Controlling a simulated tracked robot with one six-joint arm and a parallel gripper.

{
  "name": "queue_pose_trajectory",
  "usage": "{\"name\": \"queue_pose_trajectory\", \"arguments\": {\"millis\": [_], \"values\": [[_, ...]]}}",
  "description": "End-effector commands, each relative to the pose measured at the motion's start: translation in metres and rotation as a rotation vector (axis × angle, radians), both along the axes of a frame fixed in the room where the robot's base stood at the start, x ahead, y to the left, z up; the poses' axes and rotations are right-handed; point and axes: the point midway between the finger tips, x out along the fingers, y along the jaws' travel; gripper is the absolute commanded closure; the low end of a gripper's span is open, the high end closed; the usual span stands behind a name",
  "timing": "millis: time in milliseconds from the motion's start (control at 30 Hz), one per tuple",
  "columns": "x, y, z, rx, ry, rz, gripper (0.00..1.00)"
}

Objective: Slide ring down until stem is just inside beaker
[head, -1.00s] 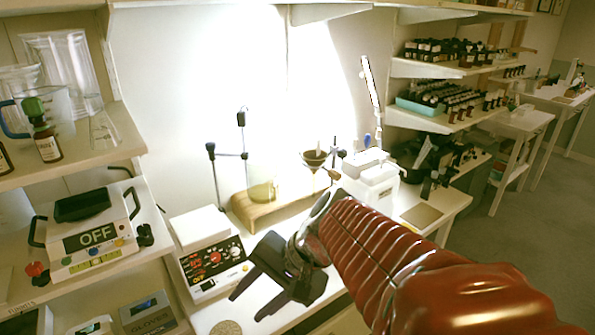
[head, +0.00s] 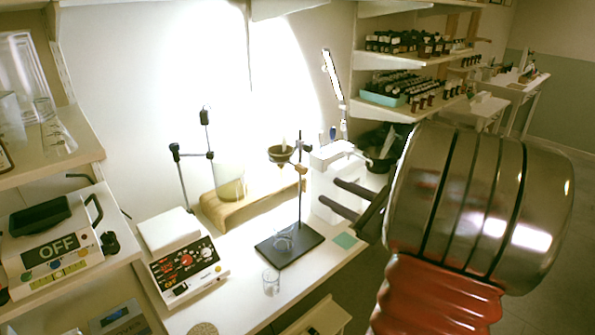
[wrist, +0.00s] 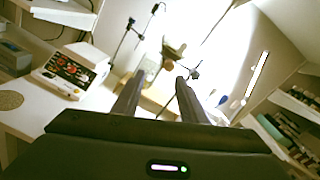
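A ring stand has a black base (head: 290,246), a thin upright rod (head: 301,205) and a clamp (head: 301,171) high on the rod. A dark funnel (head: 281,155) sits in the ring at the left of the rod, well above the base. Its stem is too small to make out. A small clear beaker (head: 283,241) stands on the base under the funnel. My gripper (head: 335,193) is right of the rod, fingers apart and pointing left toward it, with nothing between them. In the wrist view the open fingers (wrist: 157,90) show, with the clamp (wrist: 193,73) beyond the right one.
Another clear glass (head: 271,281) stands in front of the base. A green pad (head: 345,241) lies right of the base. Bottle shelves are at the back right.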

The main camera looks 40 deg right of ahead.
Motion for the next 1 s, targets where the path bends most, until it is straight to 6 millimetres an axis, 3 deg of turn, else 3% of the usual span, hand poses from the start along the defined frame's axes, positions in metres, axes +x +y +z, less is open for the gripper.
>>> {"name": "queue_pose_trajectory", "arguments": {"millis": [133, 567, 1000], "values": [[-0.009, -0.019, 0.0, 0.027, -0.026, -0.049, 0.61], [-0.005, -0.018, 0.0, 0.027, -0.025, -0.048, 0.61], [0.045, -0.016, 0.0, 0.027, -0.026, -0.045, 0.61]]}}
